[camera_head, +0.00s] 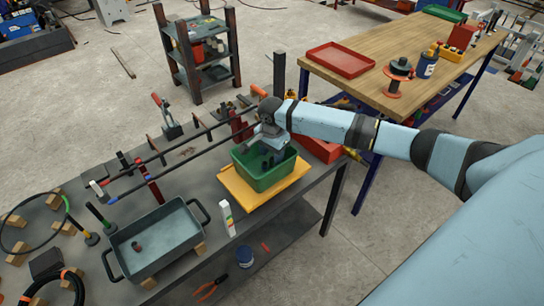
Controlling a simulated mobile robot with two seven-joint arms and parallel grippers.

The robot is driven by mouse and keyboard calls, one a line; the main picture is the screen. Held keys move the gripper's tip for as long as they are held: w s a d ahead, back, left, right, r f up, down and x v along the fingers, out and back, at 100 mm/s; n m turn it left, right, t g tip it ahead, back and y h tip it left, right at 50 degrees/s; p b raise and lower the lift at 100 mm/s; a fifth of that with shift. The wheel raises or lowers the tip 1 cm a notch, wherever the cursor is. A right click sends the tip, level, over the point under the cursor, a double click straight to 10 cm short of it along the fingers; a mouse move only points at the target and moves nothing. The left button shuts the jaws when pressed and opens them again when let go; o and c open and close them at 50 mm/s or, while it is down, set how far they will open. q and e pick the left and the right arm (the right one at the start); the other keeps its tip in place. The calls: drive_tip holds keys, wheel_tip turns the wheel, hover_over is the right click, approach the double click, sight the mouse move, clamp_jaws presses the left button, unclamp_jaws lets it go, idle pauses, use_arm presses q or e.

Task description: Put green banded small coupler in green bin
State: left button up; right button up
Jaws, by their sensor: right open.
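The green bin (247,181) stands on a yellow board on the dark workbench. My right gripper (270,160) points down into the mouth of the green bin, its jaws open. Whether anything lies inside the bin beneath the gripper is hidden. I cannot make out a green banded small coupler for certain. A small reddish-brown piece (136,246) lies in the grey tray (172,265), and no green band shows on it. My left gripper is not in view.
Dark bars (165,152) run across the bench behind the tray. A red bin (318,149) is just behind my right forearm. A wooden table (425,62) with a red tray (341,60) stands farther back.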

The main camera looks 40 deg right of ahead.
sight(272, 158)
wheel_tip(272, 158, up, 12)
idle(0.4)
idle(0.4)
